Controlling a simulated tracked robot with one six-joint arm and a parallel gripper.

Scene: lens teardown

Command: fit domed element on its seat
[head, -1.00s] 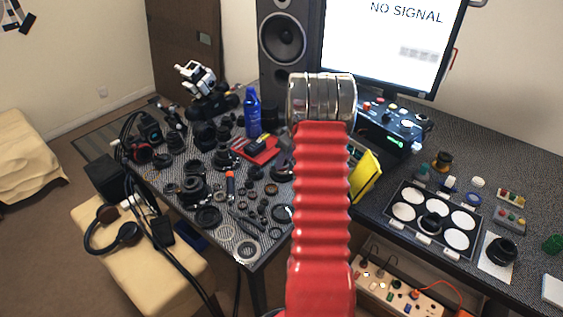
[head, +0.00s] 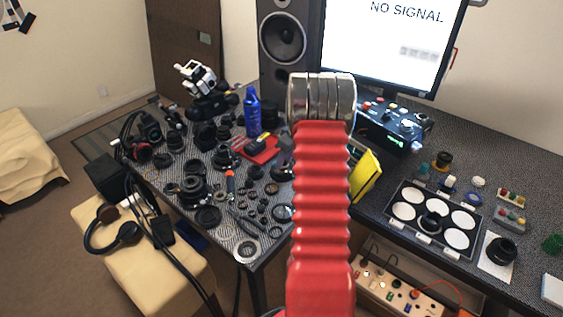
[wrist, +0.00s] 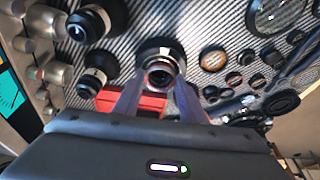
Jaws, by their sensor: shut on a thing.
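My gripper (wrist: 158,92) shows in the wrist view, its two pale fingers reaching up from the dark palm. They are closed in on something small at their tips, taken to be the domed element; its shape is hard to make out. A dark round lens barrel (wrist: 160,62) with a pale ring and an open-looking centre lies at and just beyond the fingertips. I cannot tell whether the held piece touches it. In the head view my red arm hides the gripper and the spot beneath it.
A red tray (head: 262,152) lies on the patterned desk, beside a blue bottle (head: 252,112). Many dark lens parts crowd the left side. A black case with white round pads (head: 458,240) and a yellow item (head: 366,175) are on the right. A monitor (head: 395,45) stands behind.

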